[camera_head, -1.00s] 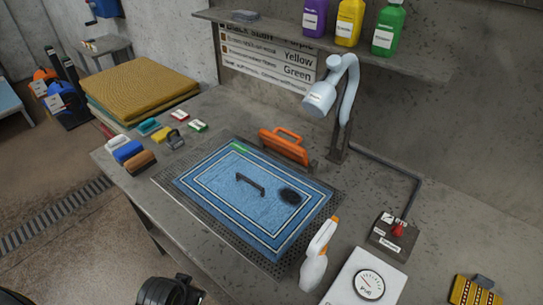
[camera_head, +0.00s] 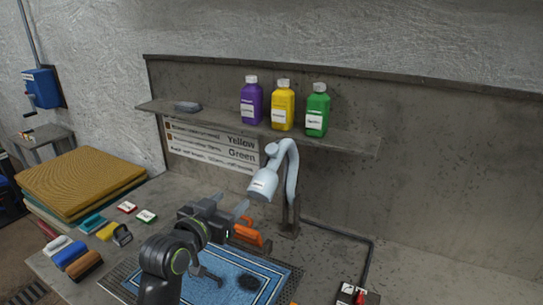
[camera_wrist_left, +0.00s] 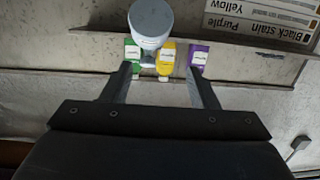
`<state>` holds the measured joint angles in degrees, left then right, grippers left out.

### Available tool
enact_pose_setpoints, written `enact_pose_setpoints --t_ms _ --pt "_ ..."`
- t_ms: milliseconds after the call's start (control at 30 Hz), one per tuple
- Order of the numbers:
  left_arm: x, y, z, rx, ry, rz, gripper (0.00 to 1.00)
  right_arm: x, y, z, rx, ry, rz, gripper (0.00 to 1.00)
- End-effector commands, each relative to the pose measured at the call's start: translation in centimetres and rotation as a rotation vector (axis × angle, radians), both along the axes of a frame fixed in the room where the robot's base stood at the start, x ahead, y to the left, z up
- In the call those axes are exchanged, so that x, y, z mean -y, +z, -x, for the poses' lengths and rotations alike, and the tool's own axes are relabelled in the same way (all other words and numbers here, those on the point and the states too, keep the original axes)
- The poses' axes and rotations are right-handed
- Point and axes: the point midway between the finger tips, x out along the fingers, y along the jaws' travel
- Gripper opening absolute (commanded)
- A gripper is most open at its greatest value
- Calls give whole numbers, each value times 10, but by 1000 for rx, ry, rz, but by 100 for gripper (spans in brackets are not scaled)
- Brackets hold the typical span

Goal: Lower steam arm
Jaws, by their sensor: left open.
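The steam arm is a pale blue jointed tube on a dark post behind the rug, with its nozzle head (camera_head: 264,184) hanging tilted down to the left. The head also shows upside down at the top of the left wrist view (camera_wrist_left: 151,22). My left gripper (camera_head: 238,208) is open and empty, a little left of and below the head, apart from it. In the left wrist view its fingers (camera_wrist_left: 160,72) are spread, with the head beyond them. My right gripper is not in view.
A blue rug (camera_head: 215,275) lies on the bench below my arm. An orange brush (camera_head: 246,232) stands close behind my gripper. Purple, yellow (camera_head: 283,106) and green bottles stand on the shelf (camera_head: 350,145) above the steam arm. Small brushes and pads lie at left.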

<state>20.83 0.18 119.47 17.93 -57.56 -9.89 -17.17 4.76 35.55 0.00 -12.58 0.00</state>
Motion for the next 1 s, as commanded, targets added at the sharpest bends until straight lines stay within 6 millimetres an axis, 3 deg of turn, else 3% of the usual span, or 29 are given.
enact_pose_setpoints --t_ms 33,100,233,467,1000 --pt "7 17 -7 39 -15 11 54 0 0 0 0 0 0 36" --pt "14 32 -12 75 -30 21 54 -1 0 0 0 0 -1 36" --pt "20 47 -18 108 -43 31 54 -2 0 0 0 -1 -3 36" --pt "29 51 -36 113 -45 34 54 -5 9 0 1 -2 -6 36" --pt "58 51 -108 111 -45 32 54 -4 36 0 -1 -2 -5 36"
